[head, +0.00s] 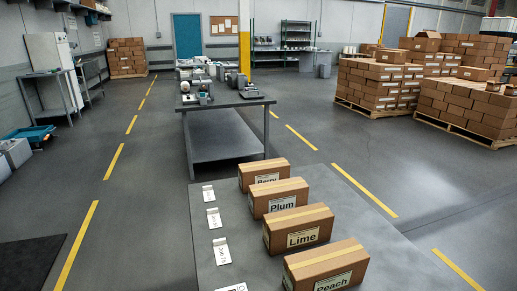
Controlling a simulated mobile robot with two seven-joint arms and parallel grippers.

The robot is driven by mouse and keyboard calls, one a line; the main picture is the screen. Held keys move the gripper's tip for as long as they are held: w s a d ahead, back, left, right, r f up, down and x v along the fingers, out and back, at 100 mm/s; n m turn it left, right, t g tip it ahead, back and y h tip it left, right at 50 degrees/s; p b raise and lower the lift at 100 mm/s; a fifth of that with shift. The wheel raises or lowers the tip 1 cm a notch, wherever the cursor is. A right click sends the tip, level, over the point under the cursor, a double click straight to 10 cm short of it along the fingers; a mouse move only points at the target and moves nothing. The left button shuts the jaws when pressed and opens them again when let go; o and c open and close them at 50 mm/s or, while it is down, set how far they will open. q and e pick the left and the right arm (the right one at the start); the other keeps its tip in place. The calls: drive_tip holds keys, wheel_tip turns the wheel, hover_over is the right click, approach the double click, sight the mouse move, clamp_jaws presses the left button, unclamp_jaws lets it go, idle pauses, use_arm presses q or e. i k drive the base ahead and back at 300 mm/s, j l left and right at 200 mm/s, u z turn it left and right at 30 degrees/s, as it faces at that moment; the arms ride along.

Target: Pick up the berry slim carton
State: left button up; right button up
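The berry slim carton (257,168) is a brown box with a tan tape strip and a white label reading "Berry". It stands at the far end of a row of cartons on the grey table (365,235). The plum carton (278,192) in front of it hides its lower part. Neither of my grippers shows in the head view.
The lime carton (298,228) and peach carton (325,266) stand nearer in the same row. White cards (221,251) lie along the table's left side. A workbench (224,103) with equipment stands beyond. Stacked boxes on pallets (466,106) fill the right.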

sight(262, 171)
drive_tip(key=i+j, duration=0.25)
drive_tip(key=i, duration=0.25)
drive_tip(key=i+j, duration=0.2)
drive_tip(key=i, duration=0.25)
drive_tip(key=i+j+z, duration=0.1)
drive_tip(key=i+j, duration=0.15)
drive_tip(key=i, duration=0.25)
drive_tip(key=i+j, duration=0.25)
drive_tip(key=i, duration=0.2)
drive_tip(key=i+j+z, duration=0.1)
drive_tip(key=i+j, duration=0.15)
drive_tip(key=i, duration=0.25)
